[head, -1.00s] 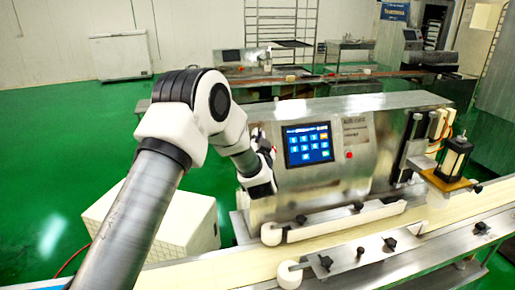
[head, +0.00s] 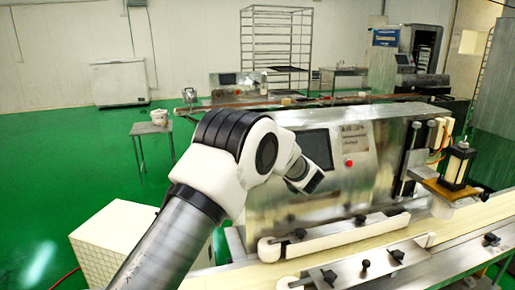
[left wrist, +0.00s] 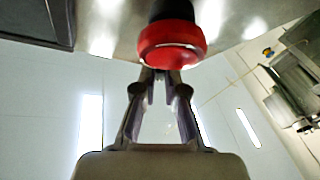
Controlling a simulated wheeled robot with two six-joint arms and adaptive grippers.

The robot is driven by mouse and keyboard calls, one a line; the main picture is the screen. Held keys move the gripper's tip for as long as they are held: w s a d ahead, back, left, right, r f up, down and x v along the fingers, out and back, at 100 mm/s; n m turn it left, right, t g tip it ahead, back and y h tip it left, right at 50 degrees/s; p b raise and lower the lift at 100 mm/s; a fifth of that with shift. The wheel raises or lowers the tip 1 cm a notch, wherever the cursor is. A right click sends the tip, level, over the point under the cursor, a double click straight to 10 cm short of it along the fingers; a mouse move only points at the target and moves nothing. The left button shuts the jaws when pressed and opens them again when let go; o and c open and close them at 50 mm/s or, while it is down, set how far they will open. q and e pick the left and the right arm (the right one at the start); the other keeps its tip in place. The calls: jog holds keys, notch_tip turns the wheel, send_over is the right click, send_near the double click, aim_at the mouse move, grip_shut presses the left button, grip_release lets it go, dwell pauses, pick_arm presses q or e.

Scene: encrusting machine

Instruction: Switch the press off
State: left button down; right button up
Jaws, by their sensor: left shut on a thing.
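The press (head: 375,150) is the steel machine with a control screen (head: 313,148), which is dark. A small red button (head: 349,162) sits to the right of the screen. In the left wrist view, a red round knob (left wrist: 172,42) with a black base stands out from the steel panel. In the head view, my left arm covers the panel left of the screen, and the fingers cannot be made out. My right gripper is out of view.
A conveyor belt (head: 360,240) with guide rails runs along the front of the press. A white tiled box (head: 110,235) stands at the lower left. A small table (head: 150,129) and a rack (head: 275,40) are farther back. Green floor is open at the left.

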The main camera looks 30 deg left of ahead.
pick_arm(q)
jog(key=shift+w+d+n+g, duration=0.15)
jog(key=shift+n+g, duration=1.15)
jog(key=shift+n, duration=0.8)
jog(key=shift+r, duration=0.1)
jog(key=c, duration=1.2)
grip_release()
jog(key=shift+c, duration=0.2)
jog(key=v, duration=1.2)
jog(key=shift+r, duration=0.15)
